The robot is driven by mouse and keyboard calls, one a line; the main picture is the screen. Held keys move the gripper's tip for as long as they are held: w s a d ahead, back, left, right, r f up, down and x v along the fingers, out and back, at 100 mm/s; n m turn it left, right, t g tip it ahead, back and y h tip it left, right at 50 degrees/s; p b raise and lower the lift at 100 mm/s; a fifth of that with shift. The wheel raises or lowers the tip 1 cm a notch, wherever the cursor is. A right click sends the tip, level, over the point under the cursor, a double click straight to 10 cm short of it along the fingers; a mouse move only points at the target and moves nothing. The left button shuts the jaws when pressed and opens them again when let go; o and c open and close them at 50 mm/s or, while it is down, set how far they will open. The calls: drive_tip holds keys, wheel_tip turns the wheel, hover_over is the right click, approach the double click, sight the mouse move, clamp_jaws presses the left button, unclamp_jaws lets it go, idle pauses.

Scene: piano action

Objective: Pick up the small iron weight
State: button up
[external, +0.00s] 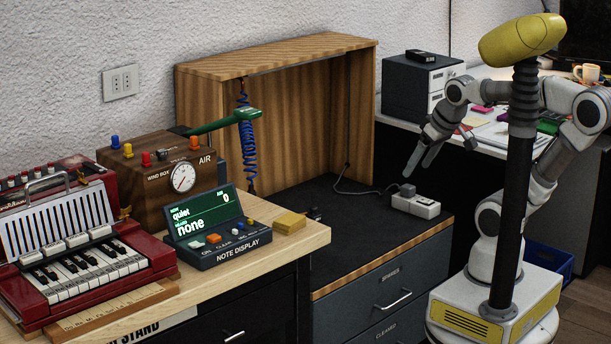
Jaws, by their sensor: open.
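My gripper (418,168) is open and empty. Its two fingers point down and to the left, above the white power strip on the black cabinet top. A small dark object (314,214) sits beside the right edge of the wooden desk, just right of the yellow block. It may be the small iron weight, but it is too small and dark to be sure. My gripper is well to the right of it and higher in the picture.
A power strip (415,206) with a dark plug and cord lies on the black cabinet top (350,235). A wooden hood (277,58) stands behind it. A yellow block (289,222), note display (213,232), wind box (160,170) and red keyboard instrument (150,250) crowd the left desk.

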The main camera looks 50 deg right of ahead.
sight(315, 213)
drive_tip(key=w+d+f+n+t+h+p, duration=0.1)
drive_tip(key=w+d+f+p, duration=0.15)
drive_tip(key=w, duration=0.65)
drive_tip(key=w+d+f+n+t+p, duration=0.1)
drive_tip(key=w+d+f+p, duration=0.15)
drive_tip(key=w, duration=0.65)
drive_tip(key=w+d+f+m+t+y+p, duration=0.1)
drive_tip(key=w+d+f+t+p, duration=0.2)
drive_tip(key=f, duration=0.6)
drive_tip(key=w+d+f+m+t+p, duration=0.1)
drive_tip(key=w+f+t+p, duration=0.3)
drive_tip(key=f, duration=0.4)
drive_tip(key=shift+g, duration=0.6)
drive_tip(key=b+x, duration=0.1)
drive_tip(key=x, duration=0.5)
drive_tip(key=b+x, duration=0.1)
drive_tip(key=x, duration=0.4)
drive_tip(key=shift+w+a+f, duration=0.1)
drive_tip(key=shift+w+f, duration=0.2)
drive_tip(key=shift+f, duration=0.1)
drive_tip(key=x, duration=0.1)
drive_tip(key=b+x, duration=0.2)
drive_tip(key=x, duration=0.1)
drive_tip(key=shift+a+f, duration=0.25)
drive_tip(key=shift+a, duration=0.15)
drive_tip(key=shift+w+f, duration=0.15)
drive_tip(key=shift+w, duration=0.35)
drive_tip(key=shift+c, duration=0.3)
